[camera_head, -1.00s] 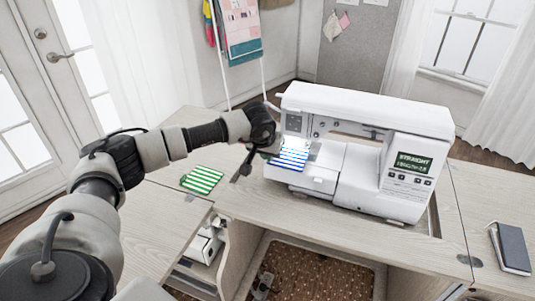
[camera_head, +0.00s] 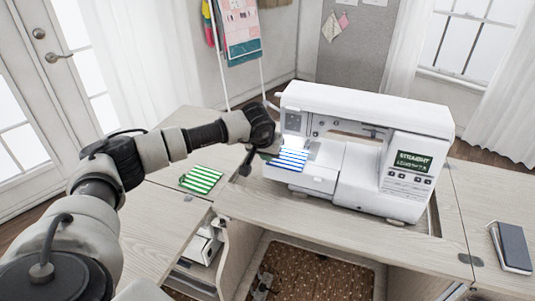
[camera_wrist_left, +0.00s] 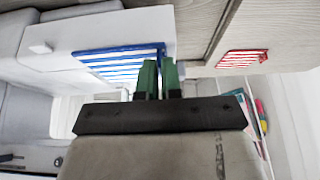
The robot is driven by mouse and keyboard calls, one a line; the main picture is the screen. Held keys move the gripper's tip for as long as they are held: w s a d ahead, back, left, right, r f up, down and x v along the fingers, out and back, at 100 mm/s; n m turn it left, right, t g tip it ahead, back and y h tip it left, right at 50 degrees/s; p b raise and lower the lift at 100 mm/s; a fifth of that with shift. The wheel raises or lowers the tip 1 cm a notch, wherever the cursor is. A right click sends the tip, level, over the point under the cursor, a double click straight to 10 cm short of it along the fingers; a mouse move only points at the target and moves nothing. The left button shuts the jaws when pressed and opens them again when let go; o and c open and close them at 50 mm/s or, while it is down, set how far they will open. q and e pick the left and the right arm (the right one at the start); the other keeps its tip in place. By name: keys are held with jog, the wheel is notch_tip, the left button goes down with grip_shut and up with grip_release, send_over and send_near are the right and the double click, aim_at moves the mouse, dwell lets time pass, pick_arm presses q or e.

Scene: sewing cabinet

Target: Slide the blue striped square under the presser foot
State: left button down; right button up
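The blue striped square (camera_head: 289,159) lies flat on the left end of the sewing machine's (camera_head: 365,115) white bed, in the lit patch below the needle head. It also shows in the left wrist view (camera_wrist_left: 112,64). The presser foot cannot be made out, so I cannot tell whether the square is under it. My left gripper (camera_head: 271,155) is at the square's left edge. In the left wrist view its two green fingers (camera_wrist_left: 159,75) stand slightly apart, with a narrow gap and nothing clearly held; the nearer-to-machine finger overlaps the square's edge. My right gripper is out of view.
A green striped square (camera_head: 202,180) lies on the cabinet top left of the machine. A red striped square (camera_wrist_left: 243,59) shows in the left wrist view. A dark notebook (camera_head: 512,248) lies far right. The cabinet top in front of the machine is clear.

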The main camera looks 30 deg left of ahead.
pick_arm(q)
jog(key=shift+w, duration=0.25)
jog(key=shift+w+a+b, duration=0.25)
jog(key=shift+w+b, duration=0.1)
jog(key=shift+w, duration=0.45)
jog(key=shift+w, duration=0.15)
dwell(0.3)
jog(key=shift+w+a+f+b, duration=0.1)
jog(key=shift+w+a+b, duration=0.15)
jog(key=shift+w, duration=0.35)
jog(key=c, duration=1.2)
grip_release()
